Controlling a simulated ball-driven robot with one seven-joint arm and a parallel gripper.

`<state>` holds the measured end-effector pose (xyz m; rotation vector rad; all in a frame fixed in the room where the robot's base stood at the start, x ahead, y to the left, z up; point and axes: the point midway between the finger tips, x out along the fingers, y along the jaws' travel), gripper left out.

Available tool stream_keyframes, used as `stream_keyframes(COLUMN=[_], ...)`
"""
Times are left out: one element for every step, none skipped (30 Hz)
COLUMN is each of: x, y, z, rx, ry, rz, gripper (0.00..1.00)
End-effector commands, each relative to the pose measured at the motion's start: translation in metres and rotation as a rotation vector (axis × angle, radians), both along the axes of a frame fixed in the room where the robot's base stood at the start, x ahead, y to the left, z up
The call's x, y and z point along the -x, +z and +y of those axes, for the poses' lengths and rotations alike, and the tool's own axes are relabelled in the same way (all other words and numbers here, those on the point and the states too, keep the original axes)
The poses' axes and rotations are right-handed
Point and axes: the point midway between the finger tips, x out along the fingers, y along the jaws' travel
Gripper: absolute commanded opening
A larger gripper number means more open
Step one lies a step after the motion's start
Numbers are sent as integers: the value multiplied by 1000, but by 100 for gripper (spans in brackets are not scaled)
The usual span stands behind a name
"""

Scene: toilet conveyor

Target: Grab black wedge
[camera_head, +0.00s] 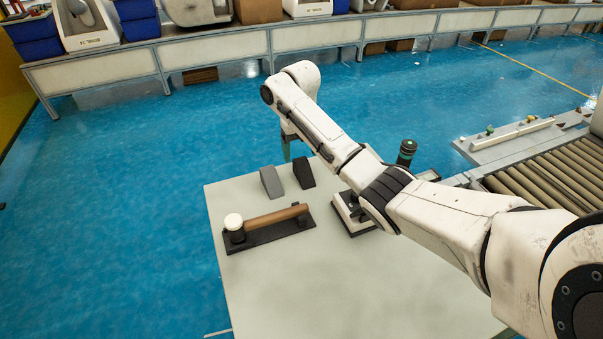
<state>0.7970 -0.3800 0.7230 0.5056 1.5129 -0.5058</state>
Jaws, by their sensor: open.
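The black wedge (304,172) stands on the pale table (290,290) near its far edge. A grey wedge (271,181) stands close to its left. My gripper (288,150) shows small and partly hidden below the far end of my arm, just behind and above the wedges in the picture. It is open and holds nothing that I can see. I cannot tell its exact height or distance from the black wedge.
A dark base (262,237) with a brown cylinder (277,215) and a white-topped knob (233,222) lies in front of the wedges. A device (342,212) is partly behind my arm. A roller conveyor (555,170) is at right. The table's front left is clear.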

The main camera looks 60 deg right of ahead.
Motion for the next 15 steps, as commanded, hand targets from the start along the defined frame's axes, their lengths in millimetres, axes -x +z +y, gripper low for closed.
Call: stream_keyframes(x=[1,0,0,1,1,2,3,3,4,5,6,6,6,6,6], y=[-6,-8,-10,-12,-14,-17,-21,-25,-31,-35,-40,-46,-50,-54,-57], z=[0,0,0,0,0,0,0,-1,-1,-1,-1,-1,-1,-1,-1], rx=[-1,0,0,0,0,-1,-1,-1,-1,-1,-1,-1,-1,0,-1], ry=[-1,-1,-1,-1,-1,-1,-1,-1,-1,-1,-1,0,0,0,0], rz=[1,0,-1,-1,-1,-1,0,2,2,1,1,2,1,0,1], gripper=[77,77,77,77,77,77,77,77,77,77,77,77,77,77,77])
